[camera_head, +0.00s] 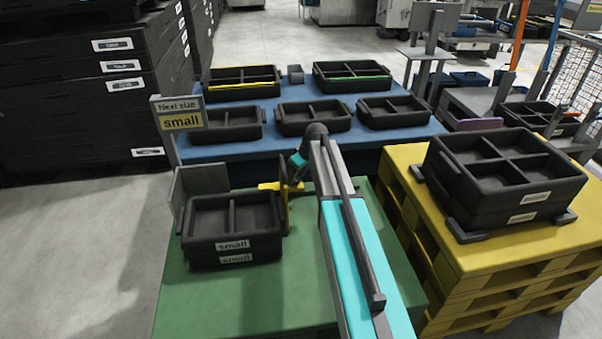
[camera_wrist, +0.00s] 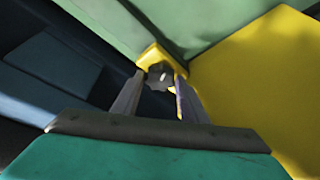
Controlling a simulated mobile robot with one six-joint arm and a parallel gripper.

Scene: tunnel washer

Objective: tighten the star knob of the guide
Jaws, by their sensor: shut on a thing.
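The small grey star knob (camera_wrist: 158,77) sits at this bracket, between my two fingers. My gripper (camera_wrist: 157,87) is shut on the knob. In the head view, my gripper (camera_head: 296,183) reaches down beside the guide; the arm and gripper hide the knob there.
A sign reading "Next size small" (camera_head: 180,114) stands behind the trays. A blue table (camera_head: 265,150) with several black trays lies beyond. At right, a stack of larger four-compartment trays (camera_head: 505,185) stands on a yellow pallet (camera_head: 470,262). The green table's front left (camera_head: 215,305) is clear.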

